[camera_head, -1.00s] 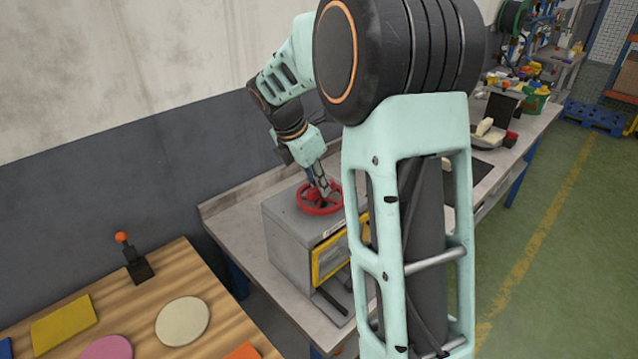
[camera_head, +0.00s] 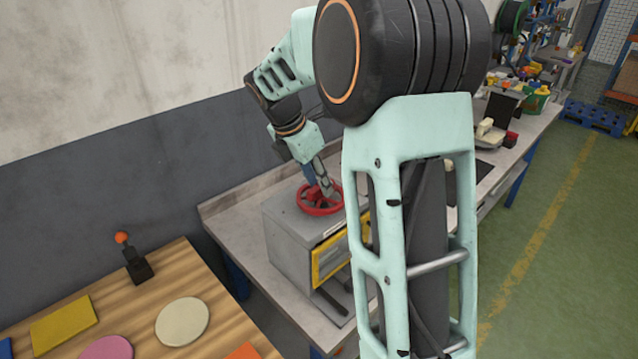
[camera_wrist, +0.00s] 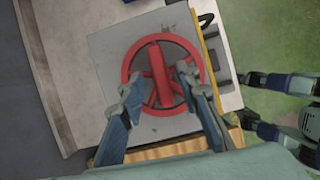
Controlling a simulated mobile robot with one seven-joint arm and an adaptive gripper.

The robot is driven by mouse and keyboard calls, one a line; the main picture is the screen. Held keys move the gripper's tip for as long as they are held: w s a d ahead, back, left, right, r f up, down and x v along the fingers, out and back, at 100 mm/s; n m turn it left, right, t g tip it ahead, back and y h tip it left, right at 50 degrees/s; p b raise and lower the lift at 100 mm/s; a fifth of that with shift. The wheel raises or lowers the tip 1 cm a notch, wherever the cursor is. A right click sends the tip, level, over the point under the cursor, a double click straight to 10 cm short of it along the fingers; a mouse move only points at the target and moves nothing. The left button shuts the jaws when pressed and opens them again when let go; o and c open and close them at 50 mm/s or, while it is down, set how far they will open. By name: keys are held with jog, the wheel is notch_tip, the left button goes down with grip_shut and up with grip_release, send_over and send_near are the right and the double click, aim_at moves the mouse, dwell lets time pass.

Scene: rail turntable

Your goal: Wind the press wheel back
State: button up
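The red press wheel (camera_head: 320,198) lies flat on top of a grey press box (camera_head: 287,227) on the workbench. In the wrist view the wheel (camera_wrist: 161,108) shows its round rim, spokes and a raised red bar across the middle. My gripper (camera_head: 323,183) points down at the wheel. In the wrist view my gripper (camera_wrist: 157,82) is open, with one finger on each side of the raised bar and gaps between. The fingers hide parts of the rim. How close the fingertips are to the spokes in height, I cannot tell.
The yellow-framed front (camera_head: 330,262) of the press faces right. A wooden table (camera_head: 215,309) with coloured flat pieces and an orange-knobbed lever (camera_head: 134,257) stands at the lower left. The wall (camera_head: 110,165) is close behind the workbench (camera_head: 240,215).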

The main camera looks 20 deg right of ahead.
jog(key=v, duration=1.1)
